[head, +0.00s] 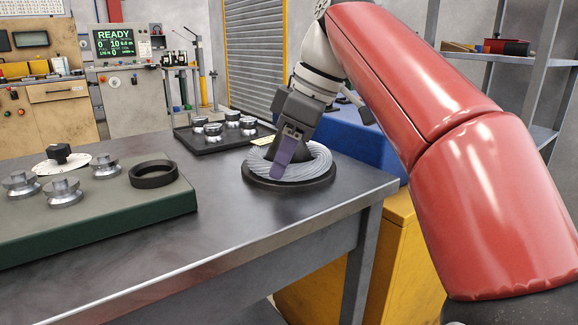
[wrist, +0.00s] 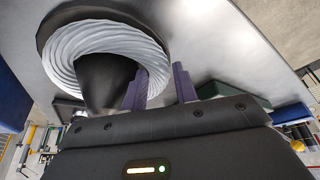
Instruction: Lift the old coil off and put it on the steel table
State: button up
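The coil (head: 312,163), a ring of pale grey wire, sits flat on a round black base (head: 262,180) at the right end of the steel table (head: 235,220). In the wrist view the coil (wrist: 72,62) surrounds a dark cone (wrist: 98,80). My gripper (head: 278,172) points down at the coil's near side. In the wrist view my gripper (wrist: 161,72) has its purple fingers apart. One finger overlaps the coil's ring near the cone, and the other is outside it, with a gap to the wire. I see no firm grip.
A green board (head: 110,215) with metal spools and a black ring (head: 154,174) lies left on the table. A blue bin (head: 360,138) and grey shelving stand right. The table's front middle is clear.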

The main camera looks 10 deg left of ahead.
jog(key=shift+f, duration=0.15)
grip_shut()
jog(key=shift+a+r, duration=0.1)
jog(key=shift+r, duration=0.1)
